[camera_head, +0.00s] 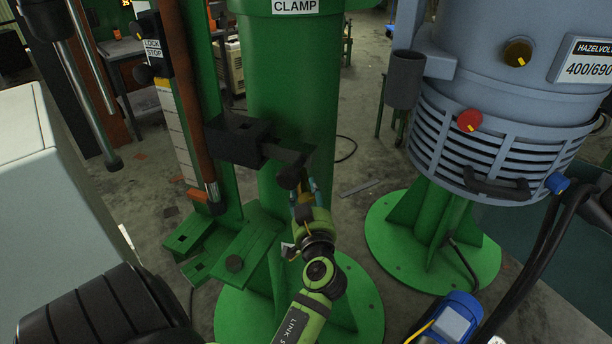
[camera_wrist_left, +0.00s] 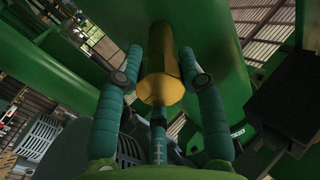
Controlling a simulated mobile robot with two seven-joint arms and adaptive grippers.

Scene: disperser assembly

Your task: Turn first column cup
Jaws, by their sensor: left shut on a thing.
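The first column cup, a brass-yellow cylinder (camera_wrist_left: 161,78), stands between the teal fingers of my left gripper (camera_wrist_left: 160,58) in the wrist view. The fingers are shut on its sides. In the head view my left gripper (camera_head: 300,192) is in front of the green column (camera_head: 292,90), just below a dark block and bracket (camera_head: 240,142). There the cup is small and mostly covered by the gripper. My right gripper is not in view.
A grey-blue machine (camera_head: 500,70) with a red knob (camera_head: 469,121) stands at the right on a green base (camera_head: 400,240). A green plate bracket (camera_head: 235,250) juts out beside the arm. A grey cabinet (camera_head: 45,190) fills the left. Floor shows between the bases.

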